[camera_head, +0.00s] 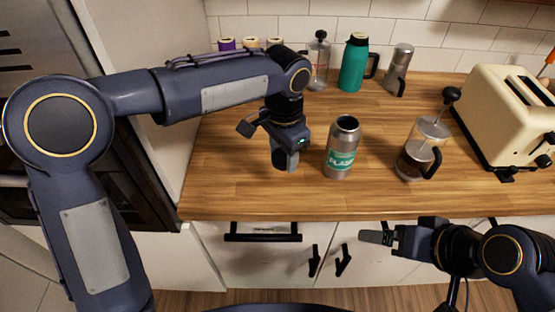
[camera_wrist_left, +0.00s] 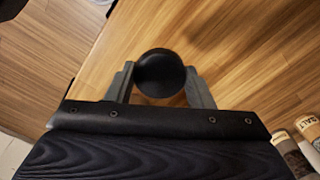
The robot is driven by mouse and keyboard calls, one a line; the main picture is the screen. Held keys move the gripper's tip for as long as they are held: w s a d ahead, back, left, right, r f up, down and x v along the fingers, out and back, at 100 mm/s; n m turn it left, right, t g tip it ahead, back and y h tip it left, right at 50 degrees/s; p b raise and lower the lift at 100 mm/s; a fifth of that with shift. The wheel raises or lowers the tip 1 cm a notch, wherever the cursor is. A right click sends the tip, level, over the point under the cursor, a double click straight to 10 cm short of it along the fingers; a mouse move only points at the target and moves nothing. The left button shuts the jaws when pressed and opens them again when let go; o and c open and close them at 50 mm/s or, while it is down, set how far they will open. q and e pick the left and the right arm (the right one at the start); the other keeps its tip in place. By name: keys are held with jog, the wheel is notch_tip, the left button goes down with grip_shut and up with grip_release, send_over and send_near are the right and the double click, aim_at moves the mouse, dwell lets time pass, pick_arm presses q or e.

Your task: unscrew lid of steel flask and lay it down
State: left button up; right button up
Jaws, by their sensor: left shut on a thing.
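The steel flask (camera_head: 341,160) with a green FLASK label stands upright on the wooden counter in the head view. Its top shows a steel rim around a dark mouth, with no lid on it. My left gripper (camera_head: 286,163) points down over the counter just left of the flask, apart from it. In the left wrist view it is shut on the round black lid (camera_wrist_left: 160,73), which sits between the two fingers. I cannot tell whether the lid touches the counter. My right gripper (camera_head: 377,237) is at the lower right, in front of the counter edge, seen edge-on.
A French press (camera_head: 418,155) stands right of the flask, with a cream toaster (camera_head: 500,115) beyond. A teal jug (camera_head: 354,65), a glass press (camera_head: 318,62) and a steel pot (camera_head: 397,68) stand at the back. The counter (camera_head: 230,190) is clear at front left.

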pick_arm(q)
send_over(278, 172)
jog(key=f, duration=0.4)
jog(key=shift+s+f, duration=0.1)
jog(key=shift+s, duration=0.2)
jog(key=shift+w+f+p, duration=0.2)
jog(key=shift+f+p, duration=0.1)
jog(key=shift+f, duration=1.35)
jog(key=shift+f, duration=0.2)
jog(key=o, duration=1.1)
jog(key=shift+r, duration=0.1)
